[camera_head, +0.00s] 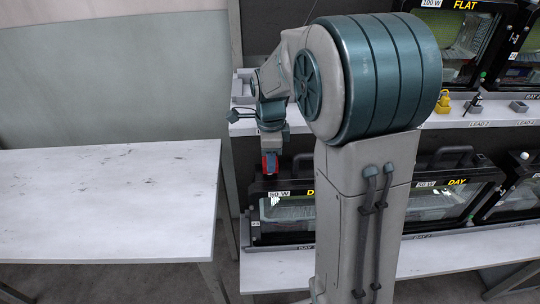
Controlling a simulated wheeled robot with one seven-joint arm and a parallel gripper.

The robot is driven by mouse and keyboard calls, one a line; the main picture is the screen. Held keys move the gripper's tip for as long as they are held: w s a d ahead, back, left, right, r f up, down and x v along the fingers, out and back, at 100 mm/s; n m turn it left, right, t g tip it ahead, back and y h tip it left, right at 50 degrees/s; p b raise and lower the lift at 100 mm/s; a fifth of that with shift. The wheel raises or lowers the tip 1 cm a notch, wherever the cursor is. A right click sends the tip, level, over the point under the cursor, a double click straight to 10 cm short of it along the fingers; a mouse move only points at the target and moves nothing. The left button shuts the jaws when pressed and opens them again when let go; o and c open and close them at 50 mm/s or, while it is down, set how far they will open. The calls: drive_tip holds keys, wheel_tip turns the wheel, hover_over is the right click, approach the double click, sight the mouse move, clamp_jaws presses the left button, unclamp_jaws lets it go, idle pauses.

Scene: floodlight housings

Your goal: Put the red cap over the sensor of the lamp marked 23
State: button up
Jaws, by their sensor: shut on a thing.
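My gripper (270,168) points down at the left end of the shelving, above the lower shelf. It is shut on the red cap (268,163), which shows as a small red patch between the fingers. Just below it stands a black floodlight housing (254,238) with a "50 W" label and yellow lettering partly hidden by my arm. A small tag on its left side is too small to read surely, so I cannot tell whether it says 23. I cannot make out its sensor. The cap looks above the housing's top edge; the exact gap is unclear.
More housings stand to the right on the lower shelf (440,262), one marked "DAY" (455,205). The upper shelf (465,118) holds a "FLAT" housing (455,40) and a small yellow part (443,102). A bare white table (110,200) is at left. My arm hides the middle.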

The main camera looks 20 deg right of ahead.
drive_tip(key=shift+f, duration=0.4)
drive_tip(key=o, duration=1)
drive_tip(key=shift+o, duration=0.2)
wheel_tip(320, 180, up, 12)
drive_tip(key=s+f+n+t+p, duration=0.1)
drive_tip(key=s+f+n, duration=0.4)
drive_tip(key=s+n, duration=1.3)
drive_tip(key=shift+s+n+t, duration=0.25)
drive_tip(key=shift+n+t, duration=0.65)
drive_tip(key=shift+n, duration=0.2)
drive_tip(key=shift+a+r, duration=0.1)
